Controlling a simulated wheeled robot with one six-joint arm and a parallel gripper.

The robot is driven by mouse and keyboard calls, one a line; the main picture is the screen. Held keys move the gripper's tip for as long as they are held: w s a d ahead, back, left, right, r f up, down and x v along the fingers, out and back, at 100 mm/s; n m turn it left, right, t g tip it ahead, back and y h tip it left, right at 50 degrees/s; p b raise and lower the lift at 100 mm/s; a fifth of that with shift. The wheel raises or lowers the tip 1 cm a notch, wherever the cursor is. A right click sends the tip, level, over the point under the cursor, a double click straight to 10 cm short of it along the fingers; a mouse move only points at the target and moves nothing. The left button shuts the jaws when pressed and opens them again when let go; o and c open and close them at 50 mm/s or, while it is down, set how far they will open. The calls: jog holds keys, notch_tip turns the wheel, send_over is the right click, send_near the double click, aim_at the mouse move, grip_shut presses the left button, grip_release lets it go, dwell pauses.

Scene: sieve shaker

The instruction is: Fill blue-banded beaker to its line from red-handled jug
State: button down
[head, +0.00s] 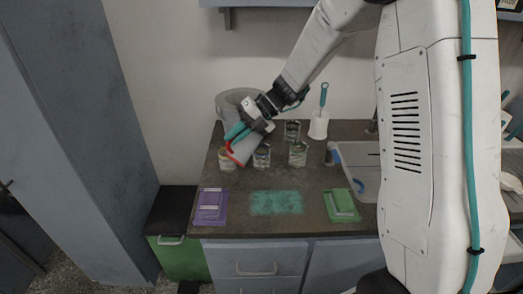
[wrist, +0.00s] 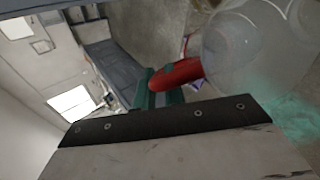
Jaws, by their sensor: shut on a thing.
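My gripper (head: 238,132), with teal fingers, is shut on the red handle (wrist: 178,75) of the clear jug. The jug (head: 246,147) is held tilted above the left part of the counter, close to the beakers; in the wrist view its clear body (wrist: 238,45) fills the upper right. Several beakers stand behind and beside it: one at the left (head: 227,161), one in the middle (head: 262,157), one at the right (head: 298,155) and one behind (head: 292,130). Their band colours are too small to tell, so I cannot pick out the blue-banded one. Liquid levels and any pouring stream cannot be made out.
The dark counter (head: 320,190) carries a purple mat (head: 211,218), a teal mat (head: 276,203) and a green mat (head: 342,217) along the front. A grey round machine (head: 226,100) stands at the back left. A brush in a white holder (head: 319,127) and a sink (head: 362,160) are at right.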

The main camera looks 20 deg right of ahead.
aim_at(241, 143)
jog(key=shift+w+d+r+m+g+y+p, duration=0.2)
jog(key=shift+d+r+y+p, duration=0.25)
jog(key=shift+r+y+p, duration=0.2)
jog(key=shift+w+d+r+m+g+y+p, duration=0.1)
jog(key=shift+w+d+r+m+y+p, duration=0.1)
jog(key=shift+d+r+y+p, duration=0.35)
dwell(4.9)
jog(key=shift+a, duration=0.2)
